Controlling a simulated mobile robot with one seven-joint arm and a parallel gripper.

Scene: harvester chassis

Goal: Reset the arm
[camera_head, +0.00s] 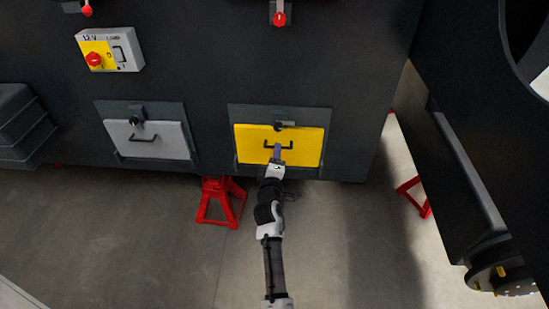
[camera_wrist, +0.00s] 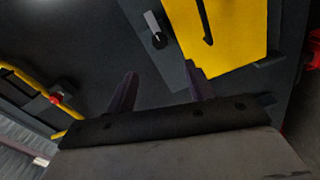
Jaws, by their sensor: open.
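My arm reaches up from the bottom of the head view, and my gripper (camera_head: 277,150) is in front of the yellow door (camera_head: 308,148), over the door's dark handle. In the wrist view my gripper (camera_wrist: 160,92) has its two dark fingers apart with nothing between them. The yellow door shows there too (camera_wrist: 235,35), at the upper right, with part of its dark handle (camera_wrist: 206,25). A latch (camera_wrist: 157,38) lies left of the door. The door looks closed in its frame. I cannot tell from the head view whether a finger touches the handle.
A grey door (camera_head: 150,140) with a handle is to the left. A switch box (camera_head: 110,50) with a red knob is above it. Red jack stands (camera_head: 220,202) are under the chassis. A dark metal structure (camera_head: 465,170) stands at the right. The floor (camera_head: 130,240) in front is clear.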

